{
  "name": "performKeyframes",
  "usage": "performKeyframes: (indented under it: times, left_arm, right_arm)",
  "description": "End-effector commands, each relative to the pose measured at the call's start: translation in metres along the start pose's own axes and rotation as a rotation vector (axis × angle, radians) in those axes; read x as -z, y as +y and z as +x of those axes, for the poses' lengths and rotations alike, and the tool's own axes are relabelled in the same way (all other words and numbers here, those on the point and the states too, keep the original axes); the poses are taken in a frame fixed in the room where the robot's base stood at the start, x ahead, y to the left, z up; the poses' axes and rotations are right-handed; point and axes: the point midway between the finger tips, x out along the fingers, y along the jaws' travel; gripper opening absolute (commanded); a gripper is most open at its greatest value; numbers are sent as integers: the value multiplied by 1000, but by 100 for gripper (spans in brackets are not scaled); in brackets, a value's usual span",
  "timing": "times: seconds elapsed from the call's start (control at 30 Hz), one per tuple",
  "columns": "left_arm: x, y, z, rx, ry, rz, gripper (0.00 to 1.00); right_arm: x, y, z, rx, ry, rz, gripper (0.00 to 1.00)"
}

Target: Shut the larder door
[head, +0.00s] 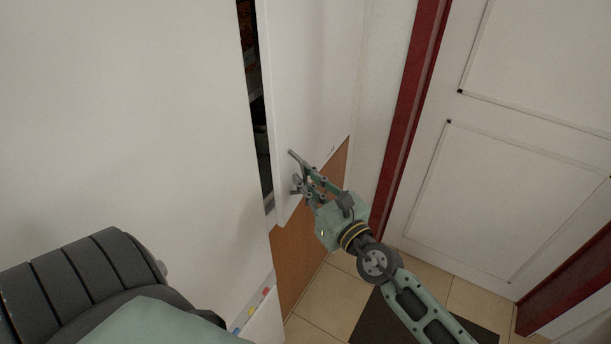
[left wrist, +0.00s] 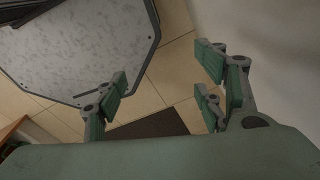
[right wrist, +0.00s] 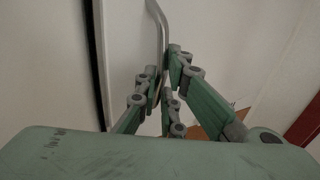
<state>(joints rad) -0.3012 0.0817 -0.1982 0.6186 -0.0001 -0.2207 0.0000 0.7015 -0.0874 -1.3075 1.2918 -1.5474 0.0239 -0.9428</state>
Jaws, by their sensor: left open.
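The larder door (head: 315,75) is a white panel standing slightly ajar. A narrow dark gap (head: 256,110) along its left edge shows dim shelves and contents inside. My right gripper (head: 295,172) is at the lower part of the door front. In the right wrist view a curved metal handle (right wrist: 158,25) runs down between the fingers of my right gripper (right wrist: 164,78), which look closed around it; the fingers hide its lower part. My left gripper (left wrist: 162,85) is open and empty above the floor, away from the door.
A large white panel (head: 120,120) fills the left, beside the gap. A brown wooden panel (head: 300,250) lies below the larder door. At right is a white panelled door (head: 520,170) with a red frame (head: 408,110). A dark mat (head: 365,320) lies on the tiled floor.

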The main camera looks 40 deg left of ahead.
Motion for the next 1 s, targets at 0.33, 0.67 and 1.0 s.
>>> performKeyframes:
  times: [0.33,0.67,1.0]
  left_arm:
    - [1,4,0,-5,2,-1,63]
    - [2,2,0,-2,4,1,63]
    - [2,2,0,-2,4,1,63]
  right_arm:
    - [0,-2,0,3,-1,0,16]
    - [-6,2,-4,-6,-10,-12,16]
    - [0,-3,-32,1,2,-8,16]
